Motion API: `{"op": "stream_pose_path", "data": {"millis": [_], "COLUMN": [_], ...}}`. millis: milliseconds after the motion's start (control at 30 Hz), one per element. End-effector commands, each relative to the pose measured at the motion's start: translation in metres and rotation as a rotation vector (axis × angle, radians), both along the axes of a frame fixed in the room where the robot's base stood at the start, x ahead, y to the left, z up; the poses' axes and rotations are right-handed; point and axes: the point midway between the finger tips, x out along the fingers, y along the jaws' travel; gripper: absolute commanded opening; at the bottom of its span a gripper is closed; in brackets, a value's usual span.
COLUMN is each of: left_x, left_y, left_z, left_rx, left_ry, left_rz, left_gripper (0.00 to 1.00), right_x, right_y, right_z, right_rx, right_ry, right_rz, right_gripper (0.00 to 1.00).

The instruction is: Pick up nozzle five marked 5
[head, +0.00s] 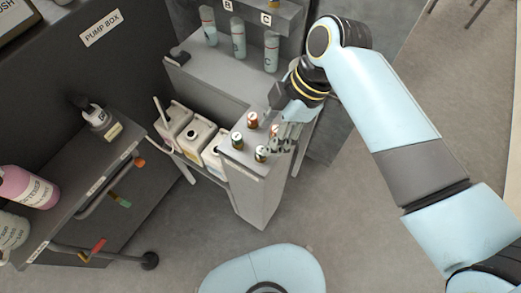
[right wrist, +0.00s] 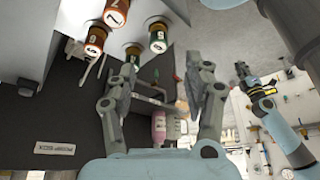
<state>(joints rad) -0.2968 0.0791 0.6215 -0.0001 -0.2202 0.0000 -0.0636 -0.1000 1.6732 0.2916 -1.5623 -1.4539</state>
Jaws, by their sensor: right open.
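Several small capped nozzles stand on the end of a grey cabinet in the head view: a red-topped one (head: 252,119), a green one (head: 237,140), another green one (head: 261,153) and a red one beside my fingers (head: 274,131). My right gripper (head: 286,136) is open beside them. In the right wrist view its fingers (right wrist: 163,72) are apart and empty.
White jugs (head: 203,134) stand left of the cabinet. Grey bottles (head: 239,45) stand behind, under letters B and C. A dark cart (head: 130,190) with a pink bottle (head: 38,187) is at left. What seems my left gripper (right wrist: 247,78) shows small in the wrist view.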

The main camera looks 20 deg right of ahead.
Motion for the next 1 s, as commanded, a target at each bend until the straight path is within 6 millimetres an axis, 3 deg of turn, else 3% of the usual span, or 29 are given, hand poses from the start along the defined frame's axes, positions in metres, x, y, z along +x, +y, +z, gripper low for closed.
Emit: {"op": "stream_pose_path", "data": {"millis": [533,833,1000], "left_x": [-0.003,-0.004,-0.004], "left_y": [0.000,0.001,0.001], "left_z": [-0.002,-0.002,-0.002], "left_rx": [0.000,0.001,0.001], "left_ry": [0.004,0.005,0.005], "left_rz": [0.000,-0.001,-0.001], "left_gripper": [0.00,0.00,0.00], "right_x": [0.004,0.004,0.004], "right_y": [0.021,0.023,0.022], "right_z": [-0.065,-0.070,-0.070], "right_rx": [-0.001,-0.001,-0.002], "right_ry": [0.001,-0.001,-0.001], "right_rz": [-0.002,-0.002,-0.002], "right_gripper": [0.51,0.51,0.29]}}
